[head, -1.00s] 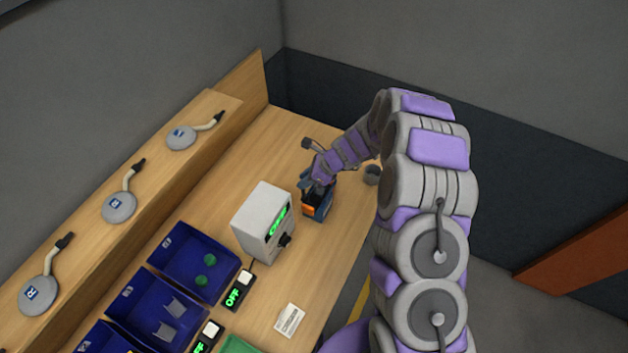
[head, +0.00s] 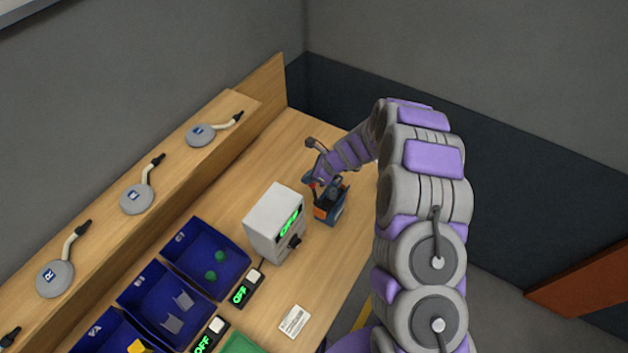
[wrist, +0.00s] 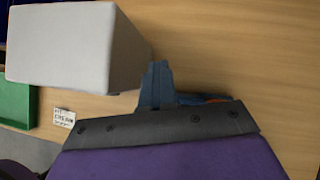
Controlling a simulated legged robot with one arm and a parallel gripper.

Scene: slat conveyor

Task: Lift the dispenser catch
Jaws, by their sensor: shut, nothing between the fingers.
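The dispenser (head: 329,210) is a small blue box with an orange patch and a dark open upper part. It stands on the wooden bench right of the white box in the head view. I cannot make out the catch clearly. My gripper (head: 314,188) is shut and empty, at the dispenser's upper left side; whether it touches is unclear. In the wrist view the shut blue-grey fingers (wrist: 157,84) point over bare wood beside the white box. Bits of blue and orange (wrist: 215,100) show behind the dark wrist edge, which hides most of what lies there.
A white box (head: 272,222) with a lit green display and a black knob stands close left of the dispenser. Blue bins (head: 190,252), switches reading OFF (head: 242,291) and a white card (head: 294,321) lie nearer. A raised shelf (head: 172,192) holds round tools. Bare wood lies behind.

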